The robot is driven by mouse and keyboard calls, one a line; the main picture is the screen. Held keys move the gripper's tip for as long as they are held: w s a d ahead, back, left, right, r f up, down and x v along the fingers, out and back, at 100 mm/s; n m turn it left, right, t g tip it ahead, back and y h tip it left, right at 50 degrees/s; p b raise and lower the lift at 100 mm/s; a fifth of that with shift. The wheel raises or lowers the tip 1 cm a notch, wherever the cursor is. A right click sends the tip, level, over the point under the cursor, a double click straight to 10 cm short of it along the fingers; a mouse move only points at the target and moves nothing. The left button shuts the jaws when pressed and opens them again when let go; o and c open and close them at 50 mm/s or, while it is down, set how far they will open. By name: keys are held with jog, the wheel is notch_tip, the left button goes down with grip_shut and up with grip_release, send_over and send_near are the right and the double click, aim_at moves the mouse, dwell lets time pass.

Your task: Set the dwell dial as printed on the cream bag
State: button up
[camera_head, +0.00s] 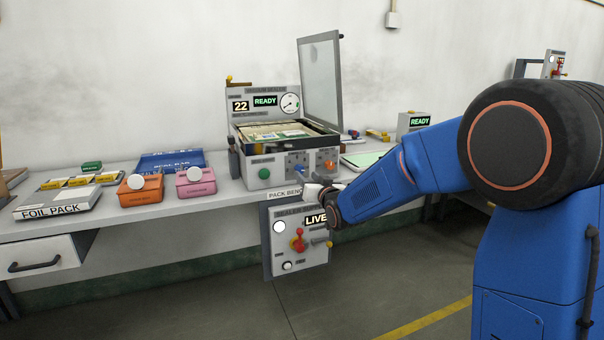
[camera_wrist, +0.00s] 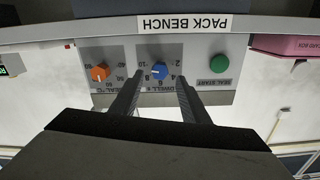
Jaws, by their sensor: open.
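The dwell dial (camera_wrist: 158,71) is a blue knob on the grey front panel of the sealer (camera_head: 262,176), inverted in the wrist view. Its white mark lies to the picture's left, roughly towards the 8 and 10; the exact setting is unclear. My gripper (camera_wrist: 159,82) is open, with one finger on each side below the dial; contact cannot be told. In the head view my gripper (camera_head: 314,190) is at the panel's lower edge. A pale cream, bag-like item (camera_head: 277,131) lies in the open sealer; its print is too small to read.
An orange dial (camera_wrist: 99,72) and a green seal-start button (camera_wrist: 219,63) flank the dwell dial. The sealer's lid (camera_head: 320,80) stands open; its display (camera_head: 240,106) reads 22 and READY. A LIVE control box (camera_head: 298,240) hangs below the bench. Orange and pink boxes stand left.

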aim_at(301, 170)
jog(key=shift+x, duration=2.7)
grip_shut()
jog(key=c, duration=1.1)
grip_release()
